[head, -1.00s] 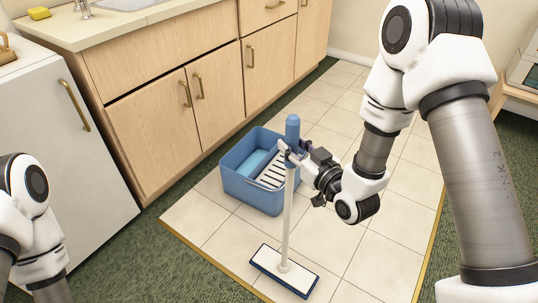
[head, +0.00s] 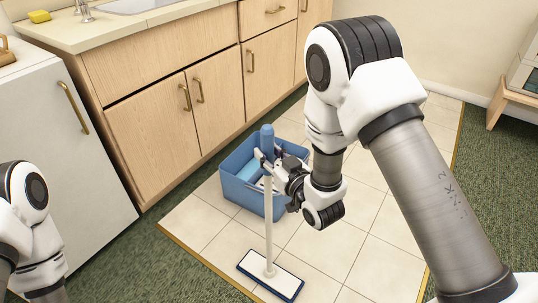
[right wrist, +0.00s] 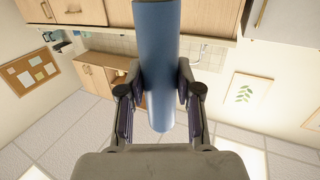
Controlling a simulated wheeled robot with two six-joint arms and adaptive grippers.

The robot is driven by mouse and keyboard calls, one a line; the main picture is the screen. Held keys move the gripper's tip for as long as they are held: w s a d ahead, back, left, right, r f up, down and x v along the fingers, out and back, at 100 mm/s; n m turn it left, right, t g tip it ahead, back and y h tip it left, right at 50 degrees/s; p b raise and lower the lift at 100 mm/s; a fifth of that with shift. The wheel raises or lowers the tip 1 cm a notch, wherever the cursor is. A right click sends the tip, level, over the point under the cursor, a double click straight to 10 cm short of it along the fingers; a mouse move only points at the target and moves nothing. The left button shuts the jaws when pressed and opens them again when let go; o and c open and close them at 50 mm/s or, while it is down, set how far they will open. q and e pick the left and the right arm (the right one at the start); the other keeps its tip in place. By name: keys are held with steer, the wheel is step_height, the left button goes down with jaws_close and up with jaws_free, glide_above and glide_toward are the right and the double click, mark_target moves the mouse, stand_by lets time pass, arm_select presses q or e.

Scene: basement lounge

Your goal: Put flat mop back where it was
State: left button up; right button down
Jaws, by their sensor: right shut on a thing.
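The flat mop (head: 268,215) stands nearly upright in the head view, with a white pole, a blue grip at the top and a flat white head with a dark blue edge low over or on the tiles. I cannot tell whether the head touches the floor. My right gripper (head: 267,163) is shut on the mop near its blue grip. In the right wrist view the blue grip (right wrist: 157,60) lies between the two fingers (right wrist: 161,105). Only my left arm shows at the left edge; its gripper is out of view.
A blue bucket (head: 235,190) stands just behind the mop, partly hidden by it and my right gripper. Wooden cabinets (head: 160,125) and a white appliance (head: 65,160) line the left and back. Pale tiles (head: 375,260) are clear at right; green carpet (head: 120,275) borders them.

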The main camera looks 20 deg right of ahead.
steer(key=c, duration=0.8)
jaws_free()
steer(key=p+v, duration=0.4)
steer(key=v, duration=0.8)
steer(key=s+d+f+m+g+h, duration=0.1)
steer(key=s+f+g, duration=0.25)
steer(key=f, duration=0.45)
steer(key=s+f+g+h, duration=0.1)
steer(key=s+f+g, duration=0.25)
steer(key=f, duration=0.35)
steer(key=s+d+f+g, duration=0.1)
steer(key=s+f+g, duration=0.2)
steer(key=s, duration=0.2)
steer(key=s+d+f+m+g+h, duration=0.1)
steer(key=s+f+g, duration=0.2)
steer(key=s+f, duration=0.1)
steer(key=s+d+f+m+g+h, duration=0.1)
steer(key=s+f+g, duration=0.2)
steer(key=s, duration=0.4)
steer(key=shift+s+d+f+g, duration=0.1)
steer(key=shift+d+f+g, duration=0.1)
steer(key=shift+g, duration=0.2)
